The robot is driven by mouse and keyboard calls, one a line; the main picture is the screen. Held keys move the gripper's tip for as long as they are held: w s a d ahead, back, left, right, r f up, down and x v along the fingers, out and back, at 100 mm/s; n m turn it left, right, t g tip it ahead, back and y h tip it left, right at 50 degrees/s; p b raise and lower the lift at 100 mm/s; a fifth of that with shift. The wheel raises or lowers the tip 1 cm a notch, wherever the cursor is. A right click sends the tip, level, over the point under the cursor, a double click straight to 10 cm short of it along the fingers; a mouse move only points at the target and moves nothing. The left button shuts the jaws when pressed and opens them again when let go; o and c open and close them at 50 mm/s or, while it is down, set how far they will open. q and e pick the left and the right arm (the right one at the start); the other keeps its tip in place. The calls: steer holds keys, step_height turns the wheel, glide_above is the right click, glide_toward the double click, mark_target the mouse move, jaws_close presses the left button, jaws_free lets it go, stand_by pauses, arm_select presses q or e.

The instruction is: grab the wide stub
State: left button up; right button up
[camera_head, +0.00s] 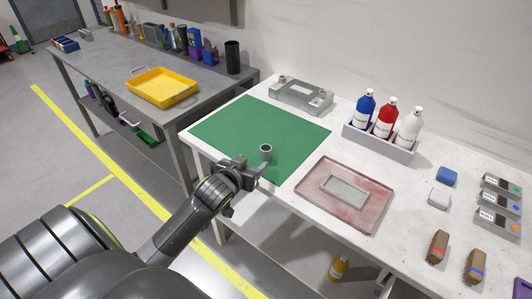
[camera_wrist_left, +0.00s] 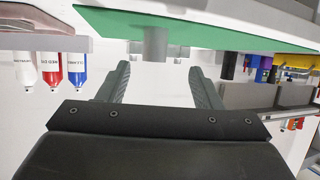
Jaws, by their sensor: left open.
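The wide stub (camera_head: 266,150) appears to be the short grey cylinder with a dark hollow top, upright on the green mat (camera_head: 235,130) near its front edge. My left gripper (camera_head: 261,170) is at the mat's front edge, just on the near side of the stub. In the left wrist view the picture is inverted. There the stub (camera_wrist_left: 155,43) shows beyond the open fingers of my left gripper (camera_wrist_left: 158,75), roughly centred between them. The gap between the fingers is empty. The stub's base is partly hidden by the gripper in the head view. My right gripper is not in view.
A grey jig block (camera_head: 301,95) stands at the mat's back edge. A reddish tray (camera_head: 372,209) lies to the right. A grey holder (camera_head: 378,142) with three bottles stands behind it. A yellow tray (camera_head: 162,87) is on the grey bench. The mat around the stub is clear.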

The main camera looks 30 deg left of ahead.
mark_target(264, 154)
arm_select(q)
steer(key=x, duration=0.5)
steer(key=shift+d+p+x, duration=0.2)
steer(key=shift+p+x, duration=0.1)
steer(key=shift+x, duration=0.8)
steer(key=shift+d+p+x, duration=0.2)
steer(key=shift+p+x, duration=0.1)
steer(key=shift+x, duration=0.8)
steer(key=shift+w+a, duration=0.1)
steer(key=shift+w, duration=0.45)
steer(key=c, duration=1.1)
